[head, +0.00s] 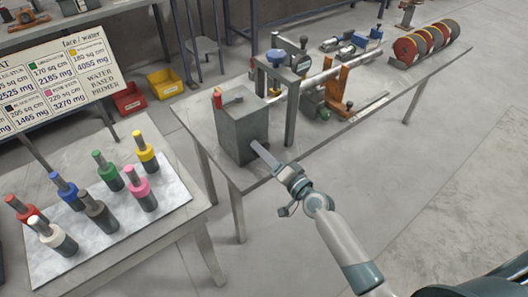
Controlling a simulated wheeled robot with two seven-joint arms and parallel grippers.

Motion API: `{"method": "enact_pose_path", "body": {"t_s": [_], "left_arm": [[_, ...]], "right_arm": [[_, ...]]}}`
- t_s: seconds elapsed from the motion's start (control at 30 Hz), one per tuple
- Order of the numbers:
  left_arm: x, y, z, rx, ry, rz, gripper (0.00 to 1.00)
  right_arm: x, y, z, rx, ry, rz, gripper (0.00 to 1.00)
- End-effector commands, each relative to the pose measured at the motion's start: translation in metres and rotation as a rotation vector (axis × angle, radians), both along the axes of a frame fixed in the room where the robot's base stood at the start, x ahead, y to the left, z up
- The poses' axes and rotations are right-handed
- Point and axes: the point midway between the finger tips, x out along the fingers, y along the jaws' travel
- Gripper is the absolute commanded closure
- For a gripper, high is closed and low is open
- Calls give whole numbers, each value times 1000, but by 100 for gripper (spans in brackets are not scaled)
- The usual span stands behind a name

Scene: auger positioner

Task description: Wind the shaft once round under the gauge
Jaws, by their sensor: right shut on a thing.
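A long bright metal shaft (335,72) lies along the bench, running from the grey box (240,129) through an upright frame (291,112) towards the back right. My right gripper (284,172) reaches in from the lower right, at the near side of the grey box. It is shut on a flat grey bar (264,154) that sticks out from the box, seemingly a crank handle. My left gripper is out of view.
An orange stand (339,87) supports the shaft farther right; red and dark discs (424,44) stand at the bench's far end. A sign (60,75), red bin (129,98) and yellow bin (165,83) are behind.

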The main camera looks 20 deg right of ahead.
Motion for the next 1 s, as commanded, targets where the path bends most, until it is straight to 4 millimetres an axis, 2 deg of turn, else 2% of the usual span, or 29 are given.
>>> {"method": "enact_pose_path", "body": {"t_s": [0.6,0.63,0.7,1.0], "left_arm": [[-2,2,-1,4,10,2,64],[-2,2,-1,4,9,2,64],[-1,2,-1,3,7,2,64],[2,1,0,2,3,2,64]], "right_arm": [[1,-1,1,59,19,-2,76],[1,-1,1,58,19,-2,49],[1,-1,1,58,19,-2,36],[0,0,0,58,21,-1,36]]}}
